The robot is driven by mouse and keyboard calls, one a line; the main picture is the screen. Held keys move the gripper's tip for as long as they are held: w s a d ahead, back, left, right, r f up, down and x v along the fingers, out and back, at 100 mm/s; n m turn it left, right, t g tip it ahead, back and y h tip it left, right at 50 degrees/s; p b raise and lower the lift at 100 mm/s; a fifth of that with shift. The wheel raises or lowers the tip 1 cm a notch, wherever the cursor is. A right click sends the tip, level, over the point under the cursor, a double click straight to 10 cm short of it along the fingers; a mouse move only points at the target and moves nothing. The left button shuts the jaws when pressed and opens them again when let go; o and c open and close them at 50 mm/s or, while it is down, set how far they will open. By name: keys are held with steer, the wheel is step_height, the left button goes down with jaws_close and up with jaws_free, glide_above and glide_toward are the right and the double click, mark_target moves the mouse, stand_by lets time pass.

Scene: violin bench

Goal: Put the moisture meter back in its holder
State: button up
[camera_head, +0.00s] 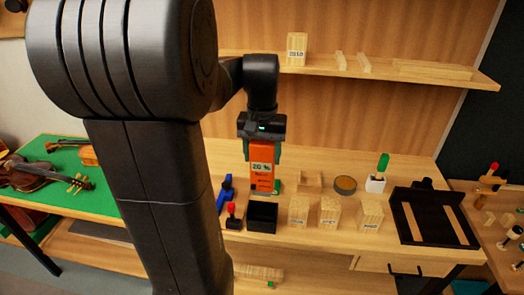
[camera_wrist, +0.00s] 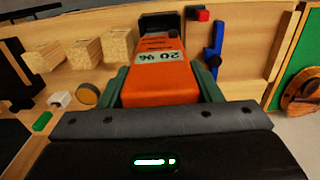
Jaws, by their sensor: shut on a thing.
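The moisture meter (camera_head: 262,168) is orange with a pale display reading 20 %. My gripper (camera_head: 262,146) is shut on its upper part and holds it upright, display facing the head camera. The holder (camera_head: 262,226) looks to be the black open-topped box on the bench. In the head view the meter's lower end appears just above and behind the box, apart from it. In the wrist view the meter (camera_wrist: 160,90) lies between the green fingers, and its far end overlaps the black box (camera_wrist: 160,20). The gap between them is hard to judge.
Several wooden blocks (camera_head: 330,213) stand right of the box. A blue clamp-like tool (camera_head: 224,192) and a red-topped item (camera_head: 232,212) stand close on its left. A shelf (camera_head: 420,78) runs above.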

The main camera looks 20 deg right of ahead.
mark_target(262, 189)
steer(key=shift+f+b, duration=2.5)
steer(key=shift+f, duration=1.65)
steer(key=shift+f+b, duration=1.5)
steer(key=shift+f, duration=0.85)
steer(key=o, duration=1.5)
steer(key=shift+r, duration=0.1)
step_height(262, 189, up, 14)
steer(key=shift+f, duration=0.15)
